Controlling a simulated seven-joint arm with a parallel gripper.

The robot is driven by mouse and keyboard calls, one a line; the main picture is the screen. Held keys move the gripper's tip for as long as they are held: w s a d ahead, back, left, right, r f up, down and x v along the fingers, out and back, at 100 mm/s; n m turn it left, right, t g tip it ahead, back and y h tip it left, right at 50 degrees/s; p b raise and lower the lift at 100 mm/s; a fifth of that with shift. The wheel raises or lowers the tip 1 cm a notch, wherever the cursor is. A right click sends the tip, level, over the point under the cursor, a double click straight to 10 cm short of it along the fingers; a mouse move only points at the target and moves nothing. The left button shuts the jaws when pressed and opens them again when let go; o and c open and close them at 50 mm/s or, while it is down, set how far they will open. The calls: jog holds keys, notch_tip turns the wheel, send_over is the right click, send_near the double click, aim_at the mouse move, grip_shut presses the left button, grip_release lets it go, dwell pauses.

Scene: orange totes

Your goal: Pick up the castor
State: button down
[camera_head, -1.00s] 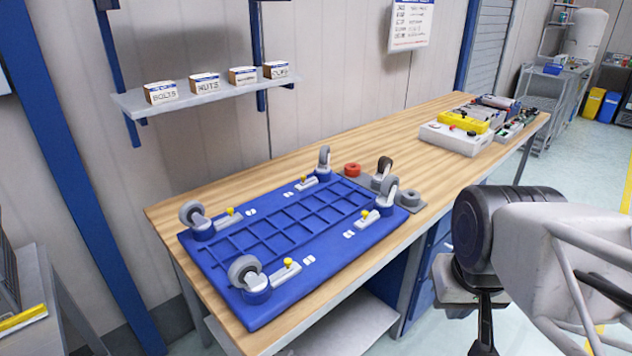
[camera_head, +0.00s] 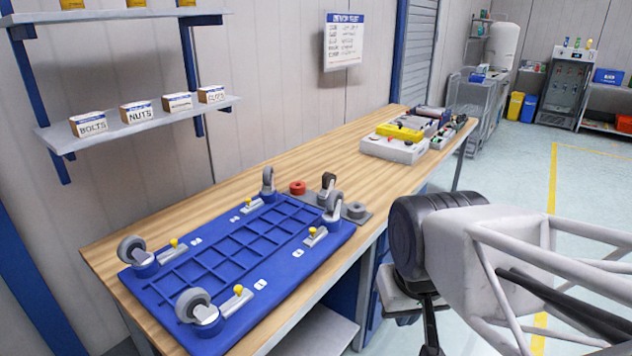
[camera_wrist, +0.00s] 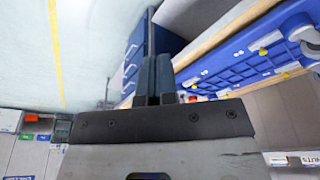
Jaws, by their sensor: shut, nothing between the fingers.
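Castors with grey wheels stand at the corners of a blue slotted platform (camera_head: 222,325) on the bench: near left castor (camera_head: 133,252), front castor (camera_head: 199,308), far castor (camera_head: 268,183) and right castor (camera_head: 333,206). Another castor (camera_head: 328,183), with a darker wheel, stands on a small grey tray (camera_head: 367,220) just behind the platform's right end. The right corner castor partly hides this tray. My gripper (camera_wrist: 155,60) is shut and empty. It hangs off the bench's front side, apart from every castor; in the head view its fingers (camera_head: 432,340) point down.
A red ring (camera_head: 298,187) and a grey ring (camera_head: 356,210) lie by the loose castor. A grey-and-yellow box (camera_head: 395,148) and other gear occupy the bench's far end. Bare wood (camera_head: 345,150) lies between. A wall shelf (camera_head: 140,124) holds labelled boxes.

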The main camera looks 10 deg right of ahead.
jog(key=c, duration=0.8)
grip_release()
jog(key=shift+r, duration=0.1)
jog(key=w+r+m, duration=0.1)
jog(key=w+r, duration=0.3)
jog(key=w, duration=0.6)
jog(key=w+r+m, duration=0.1)
jog(key=w+r, duration=0.3)
jog(key=w, duration=0.6)
jog(key=m+g, duration=0.3)
jog(key=m, duration=0.4)
send_over(327, 172)
jog(key=f, duration=1.4)
jog(key=shift+s+f, duration=0.25)
jog(key=shift+s, duration=0.15)
jog(key=shift+w+f, duration=0.25)
